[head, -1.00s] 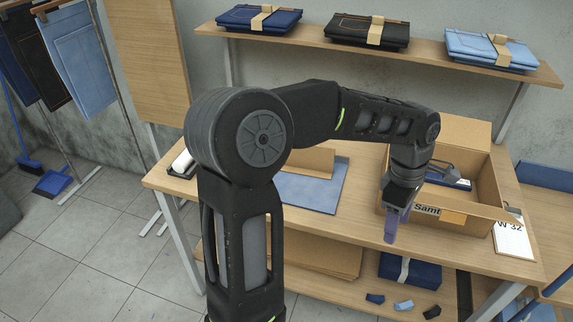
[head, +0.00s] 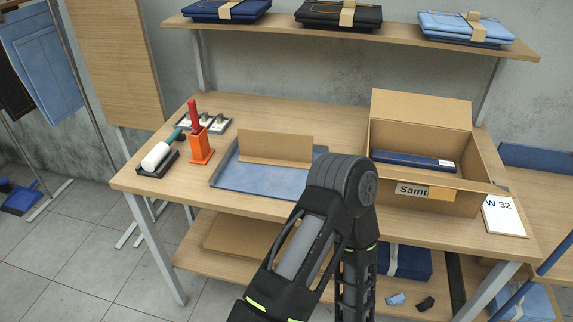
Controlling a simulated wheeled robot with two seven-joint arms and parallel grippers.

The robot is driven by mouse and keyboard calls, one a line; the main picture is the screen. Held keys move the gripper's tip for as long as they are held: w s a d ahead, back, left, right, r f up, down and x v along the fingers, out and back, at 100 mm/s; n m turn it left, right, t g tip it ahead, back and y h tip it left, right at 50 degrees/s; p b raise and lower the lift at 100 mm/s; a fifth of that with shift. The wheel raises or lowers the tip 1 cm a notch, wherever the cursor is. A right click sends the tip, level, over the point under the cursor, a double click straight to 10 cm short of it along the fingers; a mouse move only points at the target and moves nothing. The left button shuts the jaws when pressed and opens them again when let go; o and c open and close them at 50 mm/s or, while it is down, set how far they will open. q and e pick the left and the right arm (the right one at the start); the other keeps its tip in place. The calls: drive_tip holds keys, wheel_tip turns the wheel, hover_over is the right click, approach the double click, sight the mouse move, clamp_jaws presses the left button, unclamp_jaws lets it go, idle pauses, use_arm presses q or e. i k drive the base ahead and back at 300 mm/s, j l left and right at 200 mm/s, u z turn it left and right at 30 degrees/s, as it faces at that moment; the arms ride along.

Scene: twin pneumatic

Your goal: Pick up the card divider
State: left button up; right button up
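A tan card piece (head: 275,148), which looks like the card divider, stands upright on a blue tray or mat (head: 256,182) on the workbench. Its lower edge meets the blue surface, and nothing holds it. One of my arms rises from the bottom of the head view and bends at the elbow in front of the mat's right corner. Its far part runs back down out of the picture. Neither gripper shows, so I cannot see whether either is open or holds anything.
An open cardboard box (head: 440,194) labelled "Samt" holds a dark blue folded item (head: 413,161). A "W 32" card (head: 504,215) lies to its right. An orange holder (head: 200,148) and a white roller (head: 157,156) stand at left. A shelf (head: 365,36) with folded jeans crosses above.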

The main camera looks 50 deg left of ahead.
sight(292, 150)
drive_tip(key=i+l, duration=0.1)
drive_tip(key=i, duration=0.2)
drive_tip(key=i+l, duration=0.1)
drive_tip(key=i, duration=0.25)
drive_tip(key=u, duration=2.25)
